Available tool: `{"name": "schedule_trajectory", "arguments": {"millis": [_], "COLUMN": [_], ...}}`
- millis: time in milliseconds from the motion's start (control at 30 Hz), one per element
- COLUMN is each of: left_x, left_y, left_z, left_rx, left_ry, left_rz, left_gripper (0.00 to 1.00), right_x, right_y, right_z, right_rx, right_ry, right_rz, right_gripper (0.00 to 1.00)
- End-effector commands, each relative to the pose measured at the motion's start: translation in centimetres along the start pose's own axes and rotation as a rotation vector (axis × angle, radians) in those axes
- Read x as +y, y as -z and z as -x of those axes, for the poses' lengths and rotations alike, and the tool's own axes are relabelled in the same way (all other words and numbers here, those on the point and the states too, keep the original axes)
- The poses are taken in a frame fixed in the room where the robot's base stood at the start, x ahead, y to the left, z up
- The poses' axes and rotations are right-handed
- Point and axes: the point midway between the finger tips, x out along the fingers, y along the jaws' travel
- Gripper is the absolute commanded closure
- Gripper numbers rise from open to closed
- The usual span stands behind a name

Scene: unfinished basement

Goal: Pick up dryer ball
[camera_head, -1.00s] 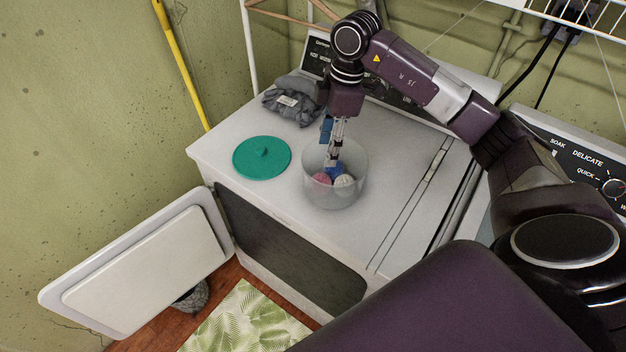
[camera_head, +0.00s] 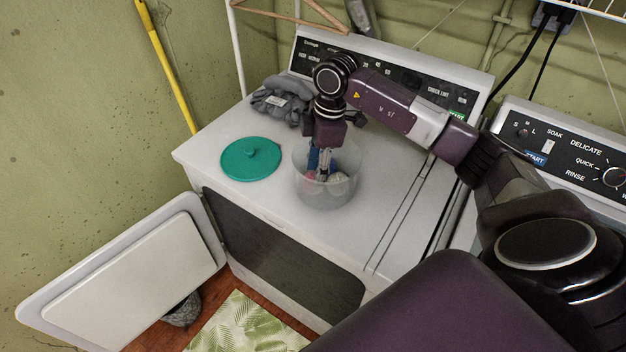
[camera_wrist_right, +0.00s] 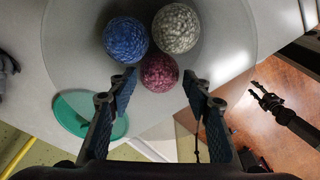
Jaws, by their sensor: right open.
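A translucent tub (camera_head: 326,196) stands on the white dryer top. In the right wrist view a blue dryer ball (camera_wrist_right: 126,39), a grey-white dryer ball (camera_wrist_right: 175,28) and a dark red dryer ball (camera_wrist_right: 159,72) lie together in it. My right gripper (camera_head: 320,167) points down into the tub, open and empty. In the right wrist view its blue-padded fingers (camera_wrist_right: 160,79) are apart, with the red ball beyond the gap between their tips.
A green lid (camera_head: 251,159) lies left of the tub on the dryer (camera_head: 225,190). The dryer door (camera_head: 130,280) hangs open at the front. A control panel rises at the back, and a washer (camera_head: 570,160) stands to the right.

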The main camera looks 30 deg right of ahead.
Motion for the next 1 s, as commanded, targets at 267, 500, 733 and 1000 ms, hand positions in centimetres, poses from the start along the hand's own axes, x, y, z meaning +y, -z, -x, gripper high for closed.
{"name": "schedule_trajectory", "arguments": {"millis": [267, 500, 733, 1000], "left_x": [0.0, 0.0, 0.0, 0.0], "left_y": [0.2, 0.2, 0.2, 0.2], "left_z": [1.8, 1.8, 1.8, 1.7], "left_rx": [0.0, 0.0, 0.0, 0.001], "left_ry": [0.0, 0.0, 0.0, 0.0], "left_rz": [0.0, 0.0, 0.0, 0.0], "left_gripper": [0.6, 0.6, 0.6, 0.6], "right_x": [0.0, 0.1, 0.1, 0.1], "right_y": [0.1, 0.1, 0.1, 0.1], "right_z": [-3.4, -3.8, -3.7, -3.6], "right_rx": [0.0, 0.0, 0.0, 0.0], "right_ry": [0.003, 0.0, 0.0, 0.0], "right_rz": [0.001, 0.001, 0.001, 0.001], "right_gripper": [0.55, 0.55, 0.78, 0.83]}}
